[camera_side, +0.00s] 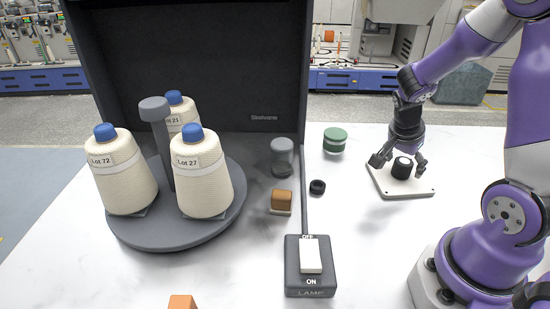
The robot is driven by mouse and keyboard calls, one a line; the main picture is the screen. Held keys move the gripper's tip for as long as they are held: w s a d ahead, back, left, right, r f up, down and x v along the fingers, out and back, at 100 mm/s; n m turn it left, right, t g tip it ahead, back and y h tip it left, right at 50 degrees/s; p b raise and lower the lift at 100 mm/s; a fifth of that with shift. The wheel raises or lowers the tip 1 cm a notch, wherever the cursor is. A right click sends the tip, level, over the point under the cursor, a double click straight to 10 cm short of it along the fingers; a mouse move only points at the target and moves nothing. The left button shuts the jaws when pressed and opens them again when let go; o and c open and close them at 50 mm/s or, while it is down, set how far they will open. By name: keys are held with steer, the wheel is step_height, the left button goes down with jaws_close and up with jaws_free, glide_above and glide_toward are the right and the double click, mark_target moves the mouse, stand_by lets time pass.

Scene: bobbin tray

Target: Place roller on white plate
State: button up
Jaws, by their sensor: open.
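The roller (402,169), a short black cylinder with a pale top face, stands upright on the white plate (425,191) at the right of the table. The plate is a thin, flat square with small dark holes near its corners. My gripper (398,164) is above the plate with its fingers spread apart, one on each side of the roller. It looks open; whether a finger touches the roller cannot be told. My gripper hides the back part of the plate.
A grey round tray (150,236) holds cream yarn cones around a post at left. Between tray and plate are a grey cylinder (282,160), a brown block (281,201), a black ring (317,187), a green-white container (335,142) and a lamp switch (310,284).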

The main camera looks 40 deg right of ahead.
steer(key=v, duration=1.2)
steer(key=a+r+n+t+y, duration=0.2)
steer(key=a+n+t, duration=0.1)
steer(key=a+n, duration=0.4)
steer(key=a+r+n+t+y, duration=0.2)
steer(key=a+n, duration=0.6)
steer(key=n, duration=0.4)
steer(key=shift+s+a+t+y, duration=0.2)
steer(key=shift+t+y, duration=0.1)
steer(key=shift+t, duration=0.2)
